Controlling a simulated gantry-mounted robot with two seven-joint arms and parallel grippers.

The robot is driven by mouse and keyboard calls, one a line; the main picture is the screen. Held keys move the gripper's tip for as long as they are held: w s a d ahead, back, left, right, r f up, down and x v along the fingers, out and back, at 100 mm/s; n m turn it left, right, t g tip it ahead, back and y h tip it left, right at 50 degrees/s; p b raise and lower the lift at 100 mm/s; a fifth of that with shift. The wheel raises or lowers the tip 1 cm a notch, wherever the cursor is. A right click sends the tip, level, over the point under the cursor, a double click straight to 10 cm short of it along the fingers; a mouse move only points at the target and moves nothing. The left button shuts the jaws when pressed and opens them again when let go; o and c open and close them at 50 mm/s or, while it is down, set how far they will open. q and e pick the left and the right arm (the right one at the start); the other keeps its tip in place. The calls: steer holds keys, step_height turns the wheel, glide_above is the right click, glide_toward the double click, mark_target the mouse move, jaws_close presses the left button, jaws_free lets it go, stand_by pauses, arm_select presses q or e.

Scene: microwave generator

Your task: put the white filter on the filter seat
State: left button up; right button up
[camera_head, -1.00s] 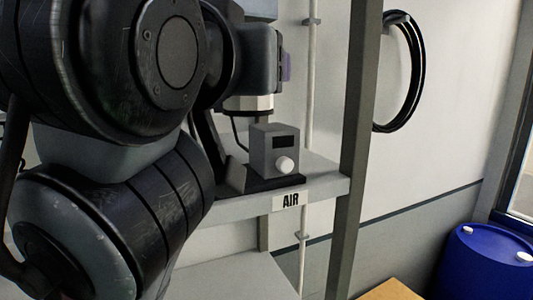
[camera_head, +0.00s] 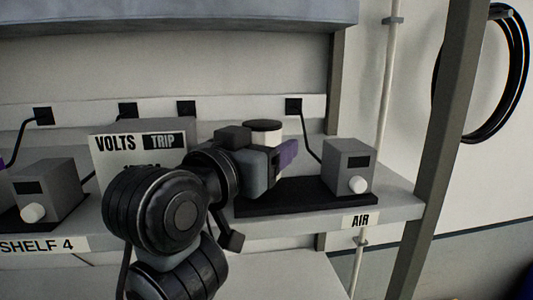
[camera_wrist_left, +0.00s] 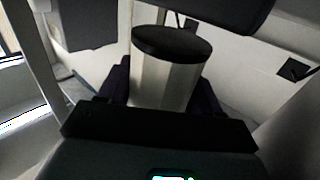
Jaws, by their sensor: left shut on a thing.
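The white filter is a pale upright cylinder with a dark top (camera_head: 266,138). It stands between the purple fingers of my left gripper (camera_head: 280,160), which is shut on it. In the left wrist view the filter (camera_wrist_left: 165,82) shows large between the purple fingers. It is above or at the black base plate (camera_head: 320,204) on the shelf, left of a grey box with a white knob (camera_head: 348,165). The filter's lower end is hidden, so I cannot tell if it touches the plate. I cannot make out a separate filter seat. My right gripper is not in view.
The shelf edge carries an AIR label (camera_head: 361,221). A VOLTS TRIP box (camera_head: 112,143) stands behind my left arm, and another grey knob box (camera_head: 48,187) is at left. A grey post (camera_head: 447,130) rises at right. Cables hang from wall sockets.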

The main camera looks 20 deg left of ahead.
arm_select(q)
steer(key=shift+f, duration=0.9)
steer(key=shift+f, duration=0.1)
steer(key=shift+f, duration=0.15)
steer(key=o, duration=1.1)
